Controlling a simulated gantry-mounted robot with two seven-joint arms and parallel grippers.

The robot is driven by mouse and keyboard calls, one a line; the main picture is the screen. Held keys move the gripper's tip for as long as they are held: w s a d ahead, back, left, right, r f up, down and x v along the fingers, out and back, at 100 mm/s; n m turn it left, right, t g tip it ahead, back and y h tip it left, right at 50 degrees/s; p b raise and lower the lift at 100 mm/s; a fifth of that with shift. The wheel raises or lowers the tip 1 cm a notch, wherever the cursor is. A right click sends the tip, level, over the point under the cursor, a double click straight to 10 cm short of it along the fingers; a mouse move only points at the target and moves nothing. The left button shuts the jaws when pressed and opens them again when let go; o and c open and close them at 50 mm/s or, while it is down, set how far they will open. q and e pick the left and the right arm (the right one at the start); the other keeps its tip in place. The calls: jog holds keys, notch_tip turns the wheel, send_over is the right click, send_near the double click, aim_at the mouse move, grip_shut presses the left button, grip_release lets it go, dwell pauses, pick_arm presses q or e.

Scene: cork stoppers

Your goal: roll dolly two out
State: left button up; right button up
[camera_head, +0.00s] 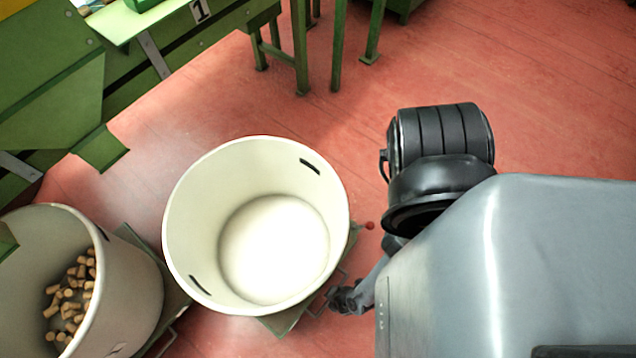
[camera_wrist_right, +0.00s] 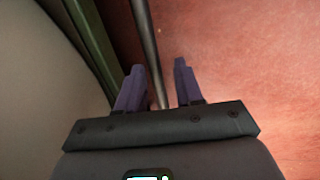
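A large empty cream bin (camera_head: 190,215) stands on a green dolly (camera_head: 283,322) in the head view. The dolly has a thin metal handle (camera_head: 318,312) at its lower right. My right gripper (camera_head: 338,300) is at that handle, beside the bin. In the right wrist view my right gripper (camera_wrist_right: 158,85) is open, and a metal bar (camera_wrist_right: 148,45) runs between or just beyond its two fingers. Contact with the bar cannot be told. The green dolly edge (camera_wrist_right: 92,45) and pale bin wall (camera_wrist_right: 45,70) are to its left. My left gripper is not in view.
A second cream bin (camera_head: 130,300) holding cork stoppers (camera_head: 72,300) stands on another green dolly (camera_head: 168,300) at the lower left. Green machinery (camera_head: 60,90) with a "1" plate (camera_head: 200,11) is at upper left. The red floor (camera_head: 540,90) is clear at upper right.

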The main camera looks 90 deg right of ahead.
jog(key=shift+a, duration=0.1)
jog(key=shift+r, duration=0.1)
jog(key=r+p, duration=0.2)
jog(key=r, duration=0.1)
jog(key=s+r+p, duration=0.1)
jog(key=r+p, duration=0.2)
jog(key=r, duration=0.1)
jog(key=a+r+p, duration=0.1)
jog(key=r+p, duration=0.2)
jog(key=shift+s+r, duration=0.2)
jog(key=shift+s, duration=0.2)
dwell(0.3)
